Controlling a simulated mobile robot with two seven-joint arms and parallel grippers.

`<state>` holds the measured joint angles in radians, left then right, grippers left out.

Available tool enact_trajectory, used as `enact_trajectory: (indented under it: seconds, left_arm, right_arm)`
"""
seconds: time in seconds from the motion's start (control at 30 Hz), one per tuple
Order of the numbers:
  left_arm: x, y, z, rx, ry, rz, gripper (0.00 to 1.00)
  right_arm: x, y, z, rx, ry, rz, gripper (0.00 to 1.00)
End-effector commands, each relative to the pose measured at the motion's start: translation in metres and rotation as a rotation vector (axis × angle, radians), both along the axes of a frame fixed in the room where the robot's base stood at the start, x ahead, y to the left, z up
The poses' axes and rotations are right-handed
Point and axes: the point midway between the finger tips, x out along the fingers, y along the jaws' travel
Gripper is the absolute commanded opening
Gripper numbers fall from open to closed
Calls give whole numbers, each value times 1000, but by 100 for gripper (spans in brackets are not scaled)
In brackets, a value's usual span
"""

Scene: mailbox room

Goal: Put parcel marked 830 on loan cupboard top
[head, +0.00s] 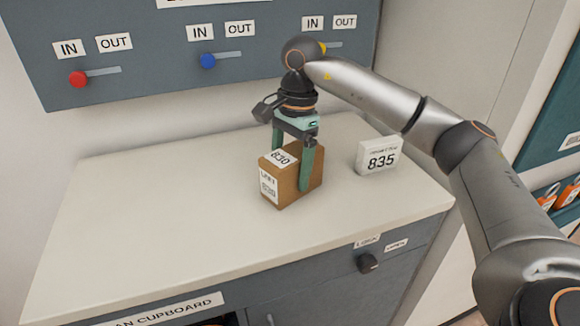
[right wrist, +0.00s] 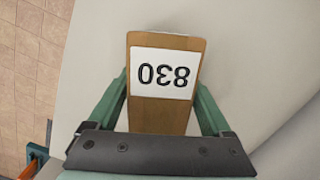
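The brown parcel marked 830 (head: 283,185) is upright on the pale top of the loan cupboard (head: 150,215), or so close above it that I see no gap. Its white 830 label also faces the camera in the right wrist view (right wrist: 162,73). My right gripper (head: 292,165) points down over the parcel, with one green finger on each long side. In the right wrist view both fingers lie against the parcel's sides, so it looks shut on it. The far fingertip is hidden behind the parcel. My left gripper is not in view.
A grey wall panel with IN/OUT sliders (head: 208,61) is behind. The cupboard front has a dark knob (head: 368,263) by a lock label. The left part of the top is clear.

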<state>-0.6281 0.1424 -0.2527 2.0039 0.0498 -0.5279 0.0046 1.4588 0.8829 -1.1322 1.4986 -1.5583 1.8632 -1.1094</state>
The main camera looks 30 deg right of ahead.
Motion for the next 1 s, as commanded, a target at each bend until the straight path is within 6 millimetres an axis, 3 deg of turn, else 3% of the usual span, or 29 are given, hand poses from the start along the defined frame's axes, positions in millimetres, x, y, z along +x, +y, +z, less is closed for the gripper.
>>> enact_trajectory:
  seconds: [0.13, 0.47, 1.0]
  left_arm:
    - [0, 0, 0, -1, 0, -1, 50]
    - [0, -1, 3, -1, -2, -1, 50]
    - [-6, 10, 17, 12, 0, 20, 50]
  right_arm:
    - [0, 0, 0, 0, 0, 0, 100]
    - [0, 0, 8, 0, -2, 0, 100]
    - [2, -12, 112, -1, -1, 0, 100]
